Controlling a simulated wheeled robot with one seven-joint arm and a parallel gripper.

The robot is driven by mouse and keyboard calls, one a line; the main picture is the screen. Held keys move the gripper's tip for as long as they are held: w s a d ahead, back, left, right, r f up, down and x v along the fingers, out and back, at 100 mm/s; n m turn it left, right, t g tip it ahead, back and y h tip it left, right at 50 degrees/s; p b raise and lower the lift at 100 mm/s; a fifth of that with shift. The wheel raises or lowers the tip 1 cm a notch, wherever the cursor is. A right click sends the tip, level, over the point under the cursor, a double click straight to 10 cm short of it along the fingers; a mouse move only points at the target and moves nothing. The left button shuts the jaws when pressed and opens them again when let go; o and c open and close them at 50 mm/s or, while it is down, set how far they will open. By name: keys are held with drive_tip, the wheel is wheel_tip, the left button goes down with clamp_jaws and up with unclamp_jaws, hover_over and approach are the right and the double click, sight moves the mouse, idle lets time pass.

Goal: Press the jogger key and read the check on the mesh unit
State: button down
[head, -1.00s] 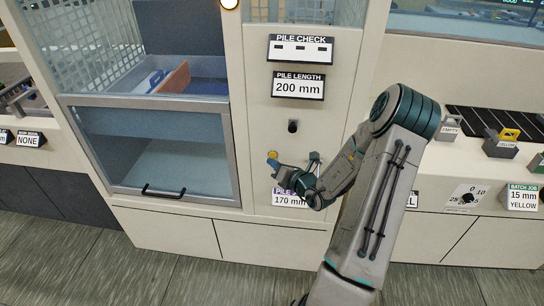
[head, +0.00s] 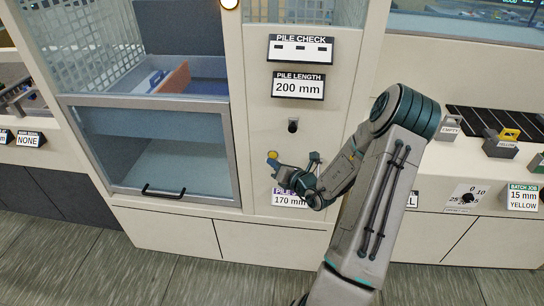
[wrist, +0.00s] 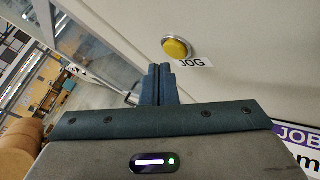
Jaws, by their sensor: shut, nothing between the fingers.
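The jogger key is a round yellow button (wrist: 176,49) in a metal ring, with a JOG label (wrist: 192,63) beside it in the wrist view. It also shows small on the cream panel in the head view (head: 272,155). My gripper (wrist: 160,70) is shut and empty, its fingertips just below and left of the button in the wrist view. I see a small gap there and cannot tell any contact. The PILE CHECK display (head: 300,49) high on the panel shows three dark dashes. A PILE LENGTH sign (head: 298,86) below it reads 200 mm.
A dark knob (head: 293,126) sits on the panel above my gripper. My arm partly covers a 170 mm sign (head: 289,200). A glazed door with a black handle (head: 164,191) is to the left. Blocks marked EMPTY (head: 449,128) and YELLOW (head: 503,143) stand right.

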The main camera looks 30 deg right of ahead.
drive_tip(key=shift+d, duration=0.1)
drive_tip(key=shift+w+d, duration=0.15)
drive_tip(key=shift+w, duration=0.15)
drive_tip(key=shift+w+d, duration=0.25)
drive_tip(key=shift+w, duration=0.1)
idle(0.8)
drive_tip(key=shift+s+a, duration=0.1)
drive_tip(key=shift+s, duration=0.05)
drive_tip(key=shift+s+a, duration=0.4)
drive_tip(key=shift+s, duration=0.2)
drive_tip(key=shift+s+a, duration=0.7)
drive_tip(key=shift+s, duration=0.35)
drive_tip(key=shift+s+a, duration=0.7)
drive_tip(key=shift+s, duration=0.3)
